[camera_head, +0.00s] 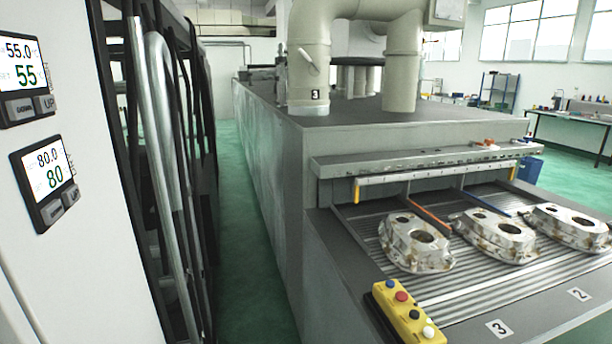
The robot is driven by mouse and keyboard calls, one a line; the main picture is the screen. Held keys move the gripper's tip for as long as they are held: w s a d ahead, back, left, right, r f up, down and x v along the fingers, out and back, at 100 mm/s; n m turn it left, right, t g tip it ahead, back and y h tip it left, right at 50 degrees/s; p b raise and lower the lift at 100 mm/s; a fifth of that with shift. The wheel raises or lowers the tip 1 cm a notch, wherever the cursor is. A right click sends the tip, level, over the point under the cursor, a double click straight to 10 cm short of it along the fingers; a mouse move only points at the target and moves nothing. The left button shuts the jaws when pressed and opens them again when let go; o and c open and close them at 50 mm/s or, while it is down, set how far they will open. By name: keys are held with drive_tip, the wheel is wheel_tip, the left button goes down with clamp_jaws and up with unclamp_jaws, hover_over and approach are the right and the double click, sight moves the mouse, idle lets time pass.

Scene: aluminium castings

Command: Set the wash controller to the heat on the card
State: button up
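Two controllers sit on the pale cabinet face at the left edge. The upper controller (22,78) reads 55.0 above and a green 55 below, and its left side is cut off by the frame. The lower controller (46,182) reads 80.0 above and a green 80 below. Each has two grey buttons under its display; the upper one's right button (46,103) reads UP. I cannot tell which controller is the wash one from any label here. No card is recognisable in view. My gripper is not in view.
A long grey washing machine (270,170) stands in the middle, with several castings (415,243) on its ribbed conveyor (470,283). A yellow button box (408,315) sits at its near corner. A green floor aisle (245,240) runs between cabinet and machine. Dark hoses and pipes (160,130) flank the cabinet.

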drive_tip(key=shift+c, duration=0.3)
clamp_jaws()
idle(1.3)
